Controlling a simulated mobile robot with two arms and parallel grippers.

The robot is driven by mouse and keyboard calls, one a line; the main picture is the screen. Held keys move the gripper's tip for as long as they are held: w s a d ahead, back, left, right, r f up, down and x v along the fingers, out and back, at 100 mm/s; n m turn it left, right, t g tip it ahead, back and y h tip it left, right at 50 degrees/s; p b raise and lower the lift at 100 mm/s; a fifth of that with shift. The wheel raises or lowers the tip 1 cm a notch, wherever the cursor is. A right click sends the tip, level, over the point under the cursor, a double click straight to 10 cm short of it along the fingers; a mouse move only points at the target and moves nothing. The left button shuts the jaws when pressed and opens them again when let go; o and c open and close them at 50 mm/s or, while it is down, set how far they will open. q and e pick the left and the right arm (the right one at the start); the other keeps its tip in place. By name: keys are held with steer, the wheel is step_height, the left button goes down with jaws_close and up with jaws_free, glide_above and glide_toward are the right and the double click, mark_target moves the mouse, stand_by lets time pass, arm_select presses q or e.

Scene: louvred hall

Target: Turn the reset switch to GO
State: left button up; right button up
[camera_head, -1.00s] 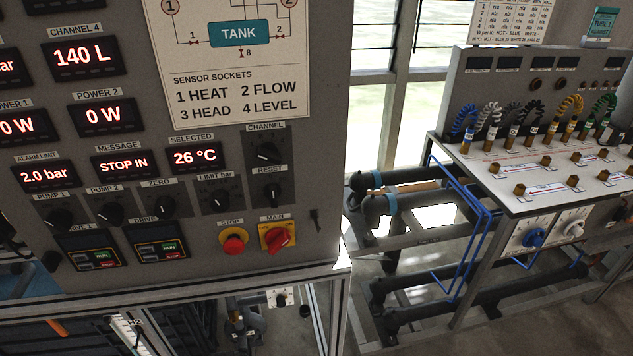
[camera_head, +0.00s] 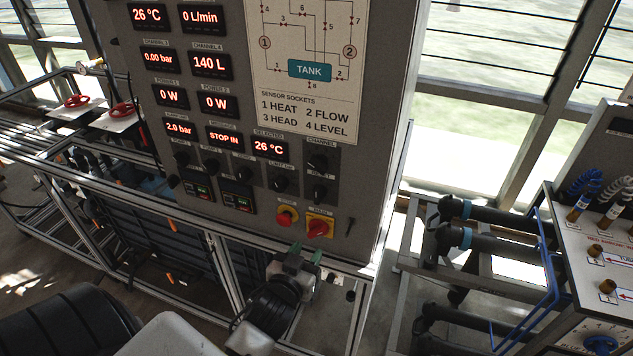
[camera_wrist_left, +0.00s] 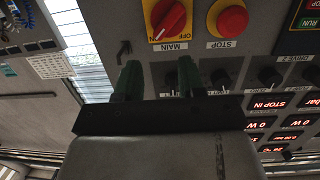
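The reset switch (camera_head: 319,191) is a black rotary knob on the grey control panel (camera_head: 372,200), below the channel knob and above the red-and-yellow main switch (camera_head: 318,228). Its pointer position is too small to read. My left gripper (camera_head: 306,252) is open and empty, with green fingertips, in front of the panel's lower edge, below the main switch and apart from the reset switch. The left wrist view looks at the panel upside down. There the two fingers (camera_wrist_left: 158,80) stand apart, and a dark knob partly behind the right finger appears to be the reset switch (camera_wrist_left: 171,79).
The red stop button (camera_head: 286,216) sits left of the main switch, and a small black lever (camera_head: 349,222) sticks out to its right. A metal frame supports the panel. Black pipes (camera_head: 500,237) and a bench with coloured cables (camera_head: 590,240) stand at right.

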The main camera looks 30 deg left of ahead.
arm_select(q)
steer(key=t, duration=0.2)
glide_toward(316, 199)
steer(key=w+y, duration=0.1)
steer(key=shift+x, duration=4.85)
steer(key=shift+d, duration=0.15)
jaws_close()
